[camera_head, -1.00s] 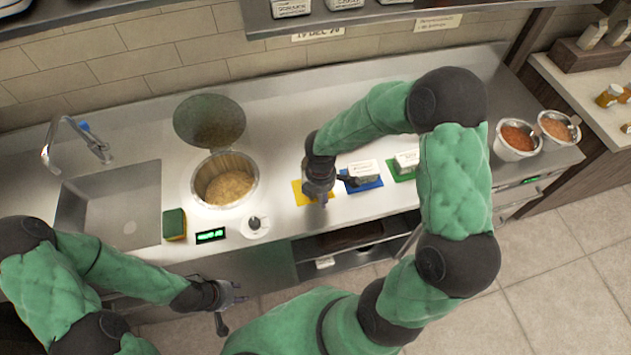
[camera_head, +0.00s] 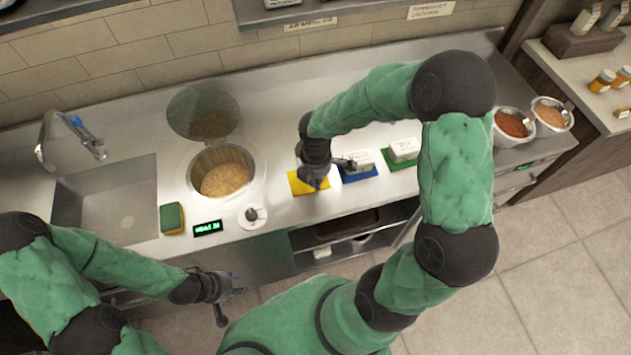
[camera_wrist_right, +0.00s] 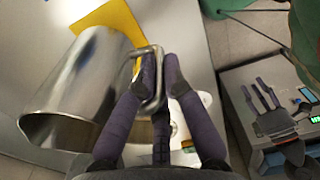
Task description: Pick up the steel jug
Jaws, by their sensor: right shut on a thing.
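The steel jug (camera_wrist_right: 85,75) shows in the right wrist view as a shiny open cylinder with a loop handle (camera_wrist_right: 150,75). My right gripper (camera_wrist_right: 160,75) is shut on that handle, with its fingers on both sides of the bar. In the head view my right gripper (camera_head: 313,182) is over the yellow mat (camera_head: 296,183) on the counter and largely hides the jug. I cannot tell whether the jug is clear of the counter. My left gripper (camera_head: 236,283) is empty in front of the counter; its fingers look spread in the right wrist view (camera_wrist_right: 262,98).
A pot (camera_head: 222,180) of grainy food is set in the counter beside a round knob (camera_head: 252,216) and a sponge (camera_head: 172,218). Blue (camera_head: 357,174) and green (camera_head: 400,160) mats carry white-labelled items on the right. Two bowls (camera_head: 512,125) of sauce stand farther right. The sink (camera_head: 105,200) is at left.

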